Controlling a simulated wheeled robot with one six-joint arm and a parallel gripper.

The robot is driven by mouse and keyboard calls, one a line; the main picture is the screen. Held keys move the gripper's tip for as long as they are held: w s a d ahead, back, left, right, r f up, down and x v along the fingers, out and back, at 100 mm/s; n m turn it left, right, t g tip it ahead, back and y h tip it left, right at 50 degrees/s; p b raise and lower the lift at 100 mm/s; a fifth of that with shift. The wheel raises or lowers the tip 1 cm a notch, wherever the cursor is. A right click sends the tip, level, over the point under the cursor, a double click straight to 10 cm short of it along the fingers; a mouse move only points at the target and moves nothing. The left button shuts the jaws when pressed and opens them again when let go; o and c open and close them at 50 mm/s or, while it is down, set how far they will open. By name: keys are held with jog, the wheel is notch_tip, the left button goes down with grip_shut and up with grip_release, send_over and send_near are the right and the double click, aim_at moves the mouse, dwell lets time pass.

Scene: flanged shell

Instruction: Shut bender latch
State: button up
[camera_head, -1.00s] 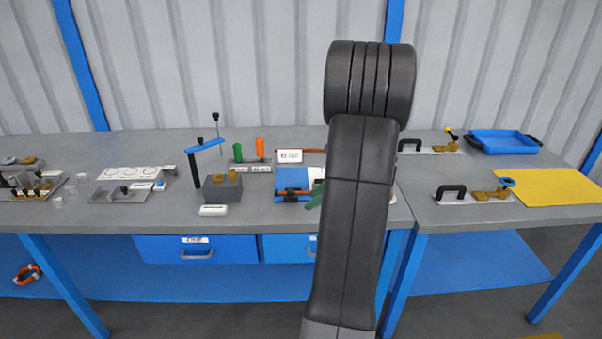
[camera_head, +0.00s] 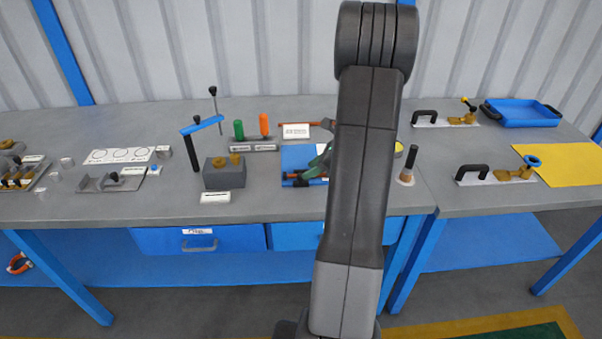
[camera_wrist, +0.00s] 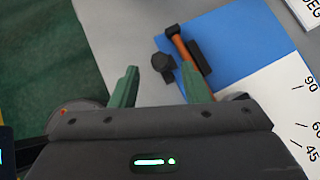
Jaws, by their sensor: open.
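The bender appears to be the blue plate (camera_head: 297,155) on the bench, with an orange bar (camera_head: 294,178) and dark blocks along its front edge. My arm hides the plate's right side in the head view.
A grey block (camera_head: 224,174) with a blue lever (camera_head: 201,125) near it stands left. Green and orange handles (camera_head: 251,130) stand behind. A black-handled tool (camera_head: 408,165) stands right of my arm. A blue tray (camera_head: 521,112) and yellow sheet (camera_head: 560,172) lie on the right bench.

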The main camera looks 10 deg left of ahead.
aim_at(301, 179)
jog(key=shift+x, duration=2.7)
grip_shut()
